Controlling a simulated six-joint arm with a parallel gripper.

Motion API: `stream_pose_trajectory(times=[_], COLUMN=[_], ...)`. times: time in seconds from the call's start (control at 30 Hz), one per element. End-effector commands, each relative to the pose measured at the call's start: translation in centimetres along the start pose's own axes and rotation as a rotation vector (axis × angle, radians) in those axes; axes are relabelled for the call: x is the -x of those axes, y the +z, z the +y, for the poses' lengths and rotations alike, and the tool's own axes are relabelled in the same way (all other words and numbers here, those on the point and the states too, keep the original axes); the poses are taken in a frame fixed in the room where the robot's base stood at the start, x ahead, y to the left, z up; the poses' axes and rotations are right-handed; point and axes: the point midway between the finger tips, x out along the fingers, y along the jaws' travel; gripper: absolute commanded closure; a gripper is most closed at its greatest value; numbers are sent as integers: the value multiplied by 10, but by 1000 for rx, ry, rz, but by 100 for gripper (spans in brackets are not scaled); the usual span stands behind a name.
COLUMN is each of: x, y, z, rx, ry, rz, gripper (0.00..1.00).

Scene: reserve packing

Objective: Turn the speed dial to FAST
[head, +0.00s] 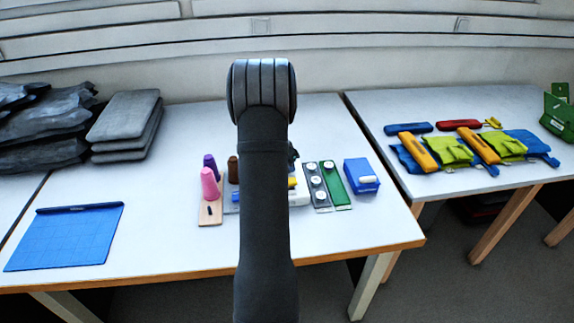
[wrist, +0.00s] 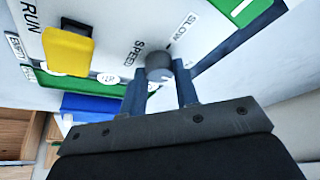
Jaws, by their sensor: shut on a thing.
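The speed dial (wrist: 158,67) is a small grey round knob on a white panel (wrist: 120,22), beside the words SPEED and SLOW. A short dark mark by the dial points toward SLOW. The FAST label is not visible. My gripper (wrist: 160,82) is shut on the dial, with one blue-grey finger on each side of it. In the head view my arm hides the dial and most of the white machine (head: 299,197).
A yellow switch (wrist: 68,50) by RUN sits left of the dial. In the head view a board with pink and purple cones (head: 209,187), a green strip (head: 337,187) and a blue box (head: 360,182) stand nearby. A blue mat (head: 62,240) lies left.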

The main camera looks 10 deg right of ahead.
Motion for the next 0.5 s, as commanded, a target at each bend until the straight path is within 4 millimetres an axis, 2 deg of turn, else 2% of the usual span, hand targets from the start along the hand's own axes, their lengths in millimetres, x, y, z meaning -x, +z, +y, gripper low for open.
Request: stream_pose_trajectory(times=[0.43, 0.47, 0.5], x=[0, 0, 0], y=[0, 0, 0], z=[0, 0, 0], rx=[-10, -10, -10], ry=[3, 3, 3], rz=[0, 0, 0], gripper=[95, 70, 62])
